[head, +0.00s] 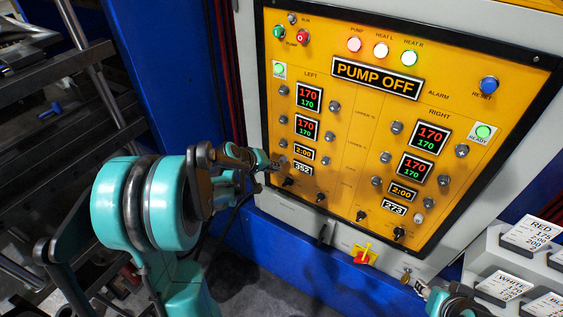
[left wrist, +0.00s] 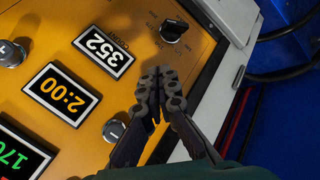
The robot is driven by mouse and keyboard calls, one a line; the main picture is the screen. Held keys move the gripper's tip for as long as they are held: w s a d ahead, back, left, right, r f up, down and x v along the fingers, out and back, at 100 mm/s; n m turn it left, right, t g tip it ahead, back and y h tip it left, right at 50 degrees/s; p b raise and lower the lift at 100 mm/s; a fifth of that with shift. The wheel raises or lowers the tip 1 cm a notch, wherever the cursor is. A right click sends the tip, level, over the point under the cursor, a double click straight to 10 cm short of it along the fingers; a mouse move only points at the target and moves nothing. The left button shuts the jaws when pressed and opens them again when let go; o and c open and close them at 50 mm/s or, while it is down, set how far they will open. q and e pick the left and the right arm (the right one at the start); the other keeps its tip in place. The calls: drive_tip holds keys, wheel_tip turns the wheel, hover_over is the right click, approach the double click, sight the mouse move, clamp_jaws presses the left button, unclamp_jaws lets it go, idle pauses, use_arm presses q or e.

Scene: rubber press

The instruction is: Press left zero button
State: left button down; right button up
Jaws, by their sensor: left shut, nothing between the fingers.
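My left gripper (head: 277,163) is shut and empty, its fingertips at the left edge of the left "352" counter (head: 303,169) on the orange panel. In the left wrist view the closed fingers (left wrist: 160,90) lie over the panel beside the counter (left wrist: 104,51), which appears upside down. I cannot make out the left zero button; the fingers may cover it. Contact with the panel cannot be told. A small pale button (head: 418,217) sits beside the right "273" counter (head: 394,209). Part of my right gripper (head: 422,288) shows at the bottom edge, its opening unclear.
A round metal knob (left wrist: 113,130) sits beside the "2:00" display (left wrist: 62,94), close to the left fingers. A black selector switch (left wrist: 174,30) is near the counter. A yellow-and-red switch (head: 362,254) is below the panel. Labelled boxes (head: 530,233) stand at the right.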

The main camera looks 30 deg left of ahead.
use_arm(q)
drive_tip(key=shift+w, duration=0.2)
idle(0.7)
drive_tip(key=shift+w, duration=0.25)
drive_tip(key=shift+w+d, duration=0.1)
drive_tip(key=shift+w, duration=0.75)
idle(1.0)
drive_tip(key=shift+s, duration=1.3)
drive_tip(key=s, duration=0.5)
drive_tip(key=shift+a, duration=0.25)
idle(0.5)
